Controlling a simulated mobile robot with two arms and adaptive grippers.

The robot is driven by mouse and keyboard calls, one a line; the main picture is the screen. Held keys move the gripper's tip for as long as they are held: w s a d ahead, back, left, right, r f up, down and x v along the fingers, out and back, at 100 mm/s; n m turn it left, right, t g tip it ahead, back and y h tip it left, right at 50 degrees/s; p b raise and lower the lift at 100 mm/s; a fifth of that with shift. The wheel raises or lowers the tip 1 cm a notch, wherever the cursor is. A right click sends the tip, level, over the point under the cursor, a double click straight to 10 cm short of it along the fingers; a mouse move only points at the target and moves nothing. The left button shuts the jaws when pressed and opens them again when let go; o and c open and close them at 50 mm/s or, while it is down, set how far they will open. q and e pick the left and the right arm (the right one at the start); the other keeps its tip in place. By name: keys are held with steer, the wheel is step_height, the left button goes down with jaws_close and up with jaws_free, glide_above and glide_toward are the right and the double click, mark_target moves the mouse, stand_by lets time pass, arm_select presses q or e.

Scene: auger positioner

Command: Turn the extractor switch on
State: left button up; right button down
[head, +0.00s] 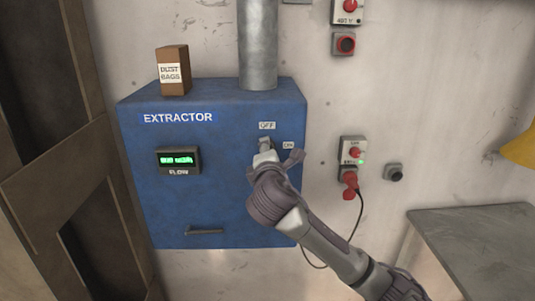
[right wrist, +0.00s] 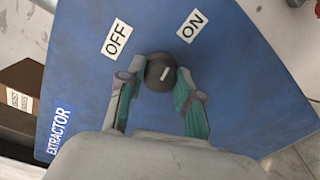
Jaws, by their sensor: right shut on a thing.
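The extractor (head: 215,205) is a blue wall box with a dark round switch knob (right wrist: 158,66) on its front. In the head view an OFF label (head: 267,126) is above the knob and an ON label (head: 288,145) is to its right. My right gripper (head: 265,152) reaches the knob and largely hides it there. In the right wrist view my right gripper (right wrist: 160,82) has its green-padded fingers on either side of the knob, shut on it. The knob's short white mark slants toward the ON label (right wrist: 193,25) side, away from the OFF label (right wrist: 116,38). My left gripper is not in view.
A lit green FLOW display (head: 178,160) is on the box's left. A dust bags carton (head: 173,72) stands on top, beside a metal duct (head: 257,45).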

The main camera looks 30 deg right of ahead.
steer(key=shift+m, duration=0.9)
steer(key=c, duration=0.8)
jaws_free()
steer(key=shift+o, duration=0.2)
steer(key=v, duration=1.2)
steer(key=shift+d, duration=0.15)
